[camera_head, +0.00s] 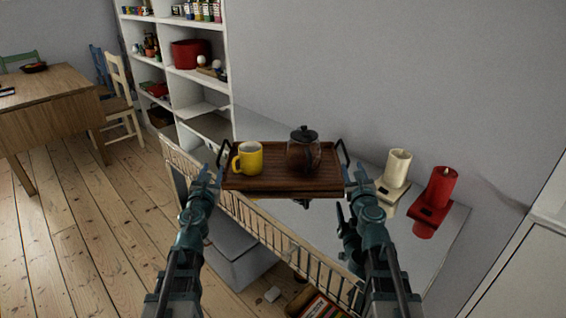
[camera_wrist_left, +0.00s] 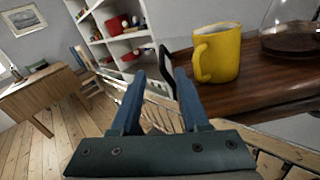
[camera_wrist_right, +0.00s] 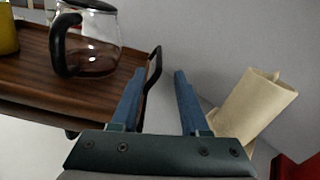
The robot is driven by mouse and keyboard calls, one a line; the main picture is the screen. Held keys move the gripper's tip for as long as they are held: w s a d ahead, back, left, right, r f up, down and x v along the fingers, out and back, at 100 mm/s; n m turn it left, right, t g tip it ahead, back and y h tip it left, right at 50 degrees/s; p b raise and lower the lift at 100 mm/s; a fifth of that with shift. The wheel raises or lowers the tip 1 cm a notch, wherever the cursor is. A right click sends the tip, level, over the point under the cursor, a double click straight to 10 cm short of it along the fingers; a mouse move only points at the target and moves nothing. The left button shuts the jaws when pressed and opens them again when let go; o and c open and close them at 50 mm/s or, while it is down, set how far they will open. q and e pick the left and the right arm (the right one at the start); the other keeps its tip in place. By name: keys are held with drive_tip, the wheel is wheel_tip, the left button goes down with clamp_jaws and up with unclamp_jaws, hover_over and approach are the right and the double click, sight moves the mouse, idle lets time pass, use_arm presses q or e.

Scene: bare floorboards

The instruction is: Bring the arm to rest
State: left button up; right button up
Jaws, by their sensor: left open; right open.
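A brown wooden tray (camera_head: 266,181) with black end handles is between my two grippers, over the white cabinet top (camera_head: 310,222). A yellow mug (camera_head: 248,158) and a glass coffee pot (camera_head: 304,150) with dark contents stand upright on it. I cannot tell whether the fingers touch the handles.
A white shelf unit (camera_head: 178,75) stands behind left. A wooden table (camera_head: 48,100) with chairs is far left. Floorboards at the left are clear.

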drive_tip(key=shift+s, duration=0.5)
